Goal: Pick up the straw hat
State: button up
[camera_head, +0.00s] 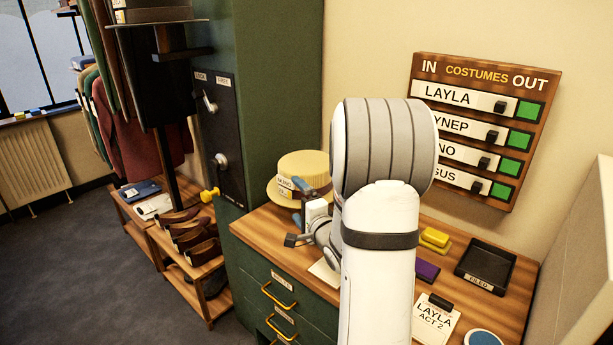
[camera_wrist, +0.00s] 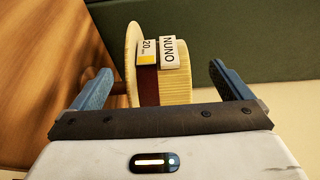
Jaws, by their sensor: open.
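The straw hat (camera_head: 303,162) is pale yellow with a dark band and a tag reading NUNO. It sits at the back left of the wooden top, by the green cabinet. In the wrist view the hat (camera_wrist: 172,90) shows sideways, its crown between my blue fingers and its brim to the left. My gripper (camera_wrist: 163,78) is open, one finger on each side of the crown. A gap shows at the right finger; the left finger is close to the brim, and I cannot tell whether it touches. In the head view my gripper (camera_head: 313,190) is in front of the hat, partly covering it.
A tall green cabinet (camera_head: 275,95) stands directly left of the hat. A yellow block (camera_head: 434,238), a purple block (camera_head: 427,271), a black tray (camera_head: 485,268) and a LAYLA card (camera_head: 432,322) lie to the right. The COSTUMES board (camera_head: 470,72) hangs on the wall.

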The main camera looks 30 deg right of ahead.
aim_at(289, 202)
jog(key=w+p, duration=0.1)
jog(key=w, duration=0.5)
jog(key=shift+w+f, duration=0.1)
jog(key=shift+w, duration=0.1)
jog(key=c, duration=1.2)
jog(key=shift+f, duration=0.1)
